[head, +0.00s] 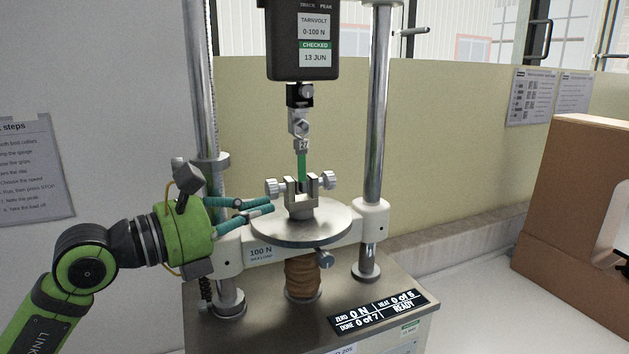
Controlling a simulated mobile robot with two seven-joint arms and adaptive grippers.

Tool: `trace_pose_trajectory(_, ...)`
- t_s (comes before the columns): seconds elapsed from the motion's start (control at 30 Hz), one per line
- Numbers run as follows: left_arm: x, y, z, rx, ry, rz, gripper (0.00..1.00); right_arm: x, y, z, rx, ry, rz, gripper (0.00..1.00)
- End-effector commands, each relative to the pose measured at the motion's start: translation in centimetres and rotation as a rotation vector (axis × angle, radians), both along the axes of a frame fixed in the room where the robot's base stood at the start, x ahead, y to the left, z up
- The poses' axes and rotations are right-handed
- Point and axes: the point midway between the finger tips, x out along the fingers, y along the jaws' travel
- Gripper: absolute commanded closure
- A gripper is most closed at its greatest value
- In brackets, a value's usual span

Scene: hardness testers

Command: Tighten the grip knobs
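The lower grip (303,199) is a metal fork on the round plate (320,222) of the tester. Its left grip knob (272,187) and right grip knob (329,180) stick out on either side. A green strip (302,168) runs up from this grip to the upper grip (298,125) under the black force gauge (302,40). My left gripper (272,206) comes in from the left, its teal fingertips close together just below the left knob. They look empty; whether they touch each other is unclear. My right gripper is not in view.
Two upright columns (376,110) flank the grips, joined by a pale crosshead (262,253). A display (378,312) on the base reads 0 N, 0 of 5, 0 of 7 and READY. A brown box (570,200) stands at the right. The bench between is clear.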

Motion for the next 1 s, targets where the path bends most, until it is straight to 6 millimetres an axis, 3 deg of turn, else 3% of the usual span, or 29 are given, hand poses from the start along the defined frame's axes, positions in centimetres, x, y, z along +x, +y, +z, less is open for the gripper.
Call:
trace_pose_trajectory(0.23,0.43,-1.03,0.00,0.000,0.000,0.000,1.00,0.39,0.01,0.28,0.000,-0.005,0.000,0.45)
trace_pose_trajectory(1.0,0.86,-0.81,0.20,0.000,-0.001,0.002,1.00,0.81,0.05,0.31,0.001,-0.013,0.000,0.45)
